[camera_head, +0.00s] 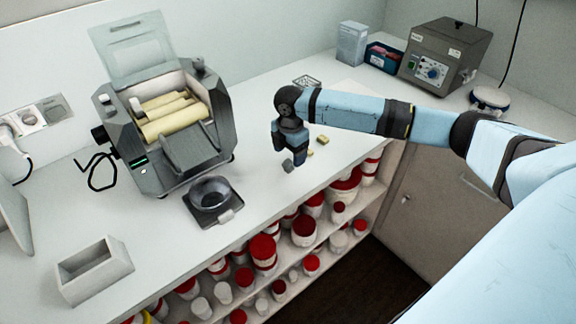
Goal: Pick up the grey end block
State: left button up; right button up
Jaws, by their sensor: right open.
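A small grey block (288,165), which looks like the end block, lies on the light counter (255,185) near its front edge. My right gripper (287,154) points down just above and beside this block. Its jaws are open. I cannot tell whether a finger touches the block, and the hand may hide part of it. My left gripper is not in view.
Two small yellowish blocks (323,140) lie right of my gripper. The mill with cream rollers (170,125) stands left, with a dark bowl (210,193) before it. A white open box (95,270) is front left. Shelves with red-lidded tubs (304,230) are below.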

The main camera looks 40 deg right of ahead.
aim_at(288, 161)
jog(key=shift+w+a+f+p, duration=0.1)
jog(key=shift+f+p, duration=0.05)
jog(key=shift+f, duration=1.25)
jog(key=shift+w+f+p, duration=0.1)
jog(key=shift+f+p, duration=0.05)
jog(key=shift+f, duration=1.2)
jog(key=c, duration=1)
